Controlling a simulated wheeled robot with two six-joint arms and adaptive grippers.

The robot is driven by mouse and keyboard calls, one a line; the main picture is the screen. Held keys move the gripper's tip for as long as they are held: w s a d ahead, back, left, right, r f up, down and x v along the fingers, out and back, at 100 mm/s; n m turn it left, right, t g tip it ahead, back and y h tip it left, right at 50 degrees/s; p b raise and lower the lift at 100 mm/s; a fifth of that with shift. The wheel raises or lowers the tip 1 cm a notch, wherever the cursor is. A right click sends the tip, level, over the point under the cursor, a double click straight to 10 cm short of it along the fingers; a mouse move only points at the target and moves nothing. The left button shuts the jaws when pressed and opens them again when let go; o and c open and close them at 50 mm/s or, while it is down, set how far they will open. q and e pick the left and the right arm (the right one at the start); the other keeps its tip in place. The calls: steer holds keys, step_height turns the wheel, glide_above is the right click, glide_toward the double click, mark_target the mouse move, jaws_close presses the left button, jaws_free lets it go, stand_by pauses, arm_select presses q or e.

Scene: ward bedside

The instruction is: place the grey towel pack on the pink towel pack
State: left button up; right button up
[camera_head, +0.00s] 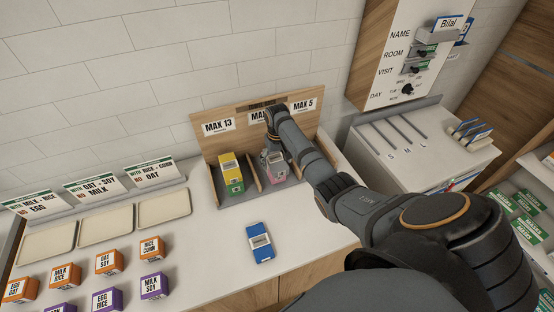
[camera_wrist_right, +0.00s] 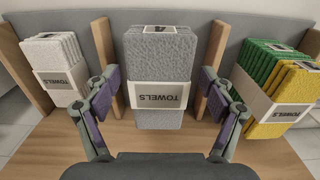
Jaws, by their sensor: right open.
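The grey towel pack (camera_wrist_right: 160,58), with a white TOWELS band, is in the middle compartment of the wooden rack. In the head view it is partly hidden by my right arm. My left gripper is not in view.
A yellow and green towel pack (camera_head: 231,172) fills the rack's left compartment. A pale pack (camera_wrist_right: 55,65) is in the other side compartment, divided off by wooden partitions. A blue pack (camera_head: 260,242) lies on the counter in front. Small boxes and trays (camera_head: 105,226) stand at left.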

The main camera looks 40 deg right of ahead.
mark_target(277, 161)
step_height(277, 161, up, 6)
steer(key=b, duration=0.2)
steer(key=shift+r+b, duration=0.15)
steer(key=shift+b, duration=0.15)
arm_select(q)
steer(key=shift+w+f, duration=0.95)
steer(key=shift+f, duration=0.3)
arm_select(e)
step_height(277, 161, up, 6)
steer(key=shift+s+f, duration=0.1)
